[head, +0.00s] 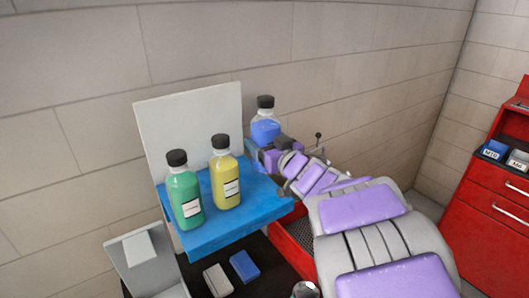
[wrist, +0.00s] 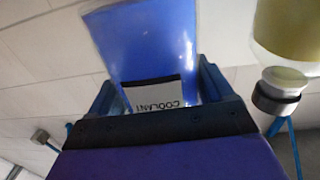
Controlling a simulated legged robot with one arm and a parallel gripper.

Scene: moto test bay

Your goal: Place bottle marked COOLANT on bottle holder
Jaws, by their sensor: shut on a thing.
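My gripper (head: 266,153) is shut on the blue bottle with a black cap (head: 265,128), which is upright in the head view. In the wrist view the blue bottle (wrist: 150,50) sits between the gripper's fingers (wrist: 157,90), and its white label (wrist: 153,92) reads COOLANT upside down. The bottle is at the back right of a blue shelf (head: 230,228) with a white back panel (head: 190,115). Its base is hidden by the gripper, so I cannot tell whether it touches the shelf. I cannot tell for sure which thing is the bottle holder.
A green bottle (head: 184,194) and a yellow bottle (head: 224,178) stand on the shelf, left of my gripper. Grey and blue boxes (head: 244,265) lie below. A red cabinet (head: 495,205) stands at the right, with small labelled boxes (head: 495,149). A block wall is behind.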

